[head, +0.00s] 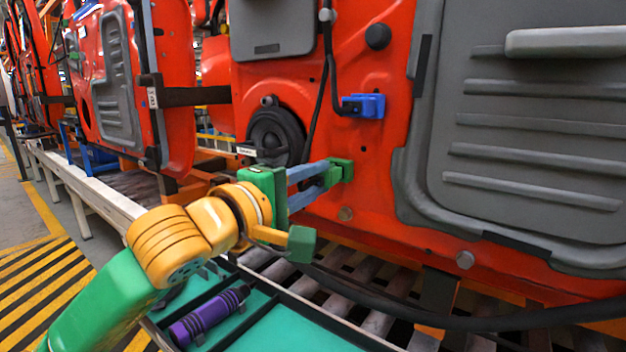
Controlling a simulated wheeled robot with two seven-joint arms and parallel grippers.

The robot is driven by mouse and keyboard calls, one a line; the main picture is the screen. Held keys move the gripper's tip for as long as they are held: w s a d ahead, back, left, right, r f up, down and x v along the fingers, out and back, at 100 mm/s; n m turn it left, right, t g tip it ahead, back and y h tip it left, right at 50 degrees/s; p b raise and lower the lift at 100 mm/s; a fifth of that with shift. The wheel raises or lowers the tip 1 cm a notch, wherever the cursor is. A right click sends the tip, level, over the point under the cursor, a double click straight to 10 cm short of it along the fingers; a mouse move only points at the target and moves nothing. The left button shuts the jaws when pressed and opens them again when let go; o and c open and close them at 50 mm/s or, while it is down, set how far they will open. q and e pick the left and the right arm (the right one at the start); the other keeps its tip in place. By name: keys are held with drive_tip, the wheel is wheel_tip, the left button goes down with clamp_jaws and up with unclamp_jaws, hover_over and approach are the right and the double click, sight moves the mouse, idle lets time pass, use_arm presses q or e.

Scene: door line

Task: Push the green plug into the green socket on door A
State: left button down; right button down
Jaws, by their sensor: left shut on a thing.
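My left gripper (330,173) reaches from the left to the red door panel (385,170). Its two blue-grey fingers are shut on a small green piece, the green plug (334,177). The plug is at the green socket (347,167) on the door, and the two greens run together in this view. I cannot tell how deep the plug sits in the socket. My right gripper is not in view.
A blue socket (372,105) with a black cable is above right of the gripper. A black round speaker (277,137) is behind the gripper. A purple cylinder (210,316) lies in a teal tray (290,332) below. A thick black cable (470,322) crosses low in front.

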use_arm(q)
drive_tip(key=shift+w+d+r, duration=0.1)
drive_tip(key=shift+w, duration=0.05)
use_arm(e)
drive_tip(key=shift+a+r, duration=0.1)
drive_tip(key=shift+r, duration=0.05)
use_arm(q)
drive_tip(key=shift+w+d+p, duration=0.3)
drive_tip(key=shift+w+d, duration=0.05)
drive_tip(key=shift+w, duration=0.15)
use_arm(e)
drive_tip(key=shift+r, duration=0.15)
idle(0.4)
use_arm(q)
drive_tip(key=c, duration=0.6)
unclamp_jaws()
drive_tip(key=shift+s, duration=0.1)
drive_tip(key=b+v, duration=0.3)
drive_tip(key=v, duration=1)
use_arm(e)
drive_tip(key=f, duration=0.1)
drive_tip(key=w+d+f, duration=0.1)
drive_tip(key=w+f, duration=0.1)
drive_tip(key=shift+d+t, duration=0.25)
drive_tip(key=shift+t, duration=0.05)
